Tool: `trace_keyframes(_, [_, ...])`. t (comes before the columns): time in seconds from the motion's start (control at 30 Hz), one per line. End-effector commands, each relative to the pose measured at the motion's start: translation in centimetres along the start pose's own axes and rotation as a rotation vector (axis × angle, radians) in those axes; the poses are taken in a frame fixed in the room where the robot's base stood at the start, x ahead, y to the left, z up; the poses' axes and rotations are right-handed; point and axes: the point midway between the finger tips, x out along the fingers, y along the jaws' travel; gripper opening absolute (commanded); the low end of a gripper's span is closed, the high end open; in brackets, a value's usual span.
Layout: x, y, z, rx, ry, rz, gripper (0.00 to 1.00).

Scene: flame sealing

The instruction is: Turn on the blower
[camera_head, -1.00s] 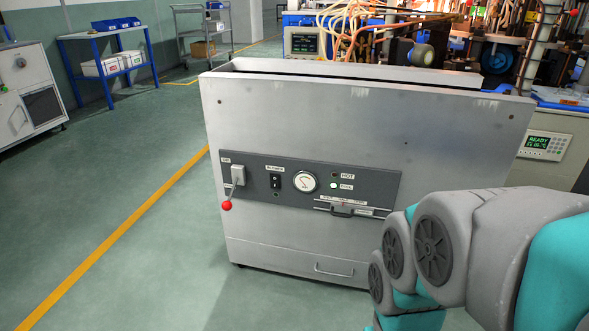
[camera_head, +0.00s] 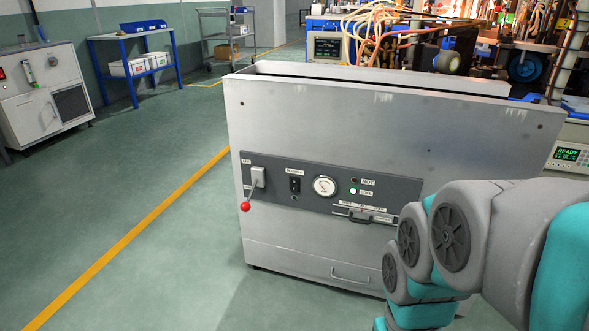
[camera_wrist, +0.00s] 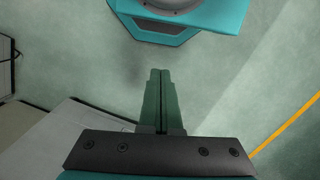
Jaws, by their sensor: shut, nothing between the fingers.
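The blower switch (camera_head: 295,185) is a small black rocker under a "BLOWER" label on the dark control panel (camera_head: 225,0) of a grey metal machine. The machine's front (camera_head: 390,130) faces me. Left of the switch is a lever with a red ball end (camera_head: 245,206), hanging down. Right of it are a round gauge (camera_head: 324,186) and HOT and a second indicator lamp; the lower lamp is lit green. My gripper shows in the wrist view (camera_wrist: 160,100), its two green fingers together with nothing between them. It is over bare floor, and no switch is in that view. In the head view my arm stands at the lower right, and the gripper is not visible.
A sliding latch (camera_head: 360,215) and a lower handle (camera_head: 350,275) stick out from the machine front. A blue table (camera_head: 135,38) with boxes and a grey cabinet (camera_head: 30,125) stand at the left. The floor (camera_head: 170,160) left of the machine is clear.

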Motion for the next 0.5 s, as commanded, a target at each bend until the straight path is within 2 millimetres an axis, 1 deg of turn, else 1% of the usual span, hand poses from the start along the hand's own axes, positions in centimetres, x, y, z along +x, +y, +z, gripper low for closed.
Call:
trace_keyframes(0.03, [-0.1, -0.2, -1.8, -0.038, 0.023, -0.001, 0.0])
trace_keyframes(0.07, [-0.3, -0.3, -2.9, -0.064, 0.037, -0.001, 0.0])
trace_keyframes(0.17, [-1.2, -0.8, -7.1, -0.166, 0.098, -0.001, 0.0])
trace_keyframes(0.2, [-1.6, -1.1, -8.8, -0.208, 0.123, 0.0, 0.0])
trace_keyframes(0.27, [-2.1, -1.5, -11.5, -0.269, 0.16, 0.001, 0.0])
trace_keyframes(0.3, [-2.6, -1.9, -13.2, -0.309, 0.186, 0.004, 0.0])
trace_keyframes(0.37, [-3.0, -2.3, -15.7, -0.368, 0.219, 0.007, 0.0])
trace_keyframes(0.4, [-3.4, -2.7, -17.4, -0.407, 0.245, 0.011, 0.0])
trace_keyframes(0.47, [-3.9, -3.2, -19.9, -0.464, 0.282, 0.018, 0.0])
trace_keyframes(0.5, [-4.2, -3.5, -21.6, -0.501, 0.307, 0.024, 0.0])
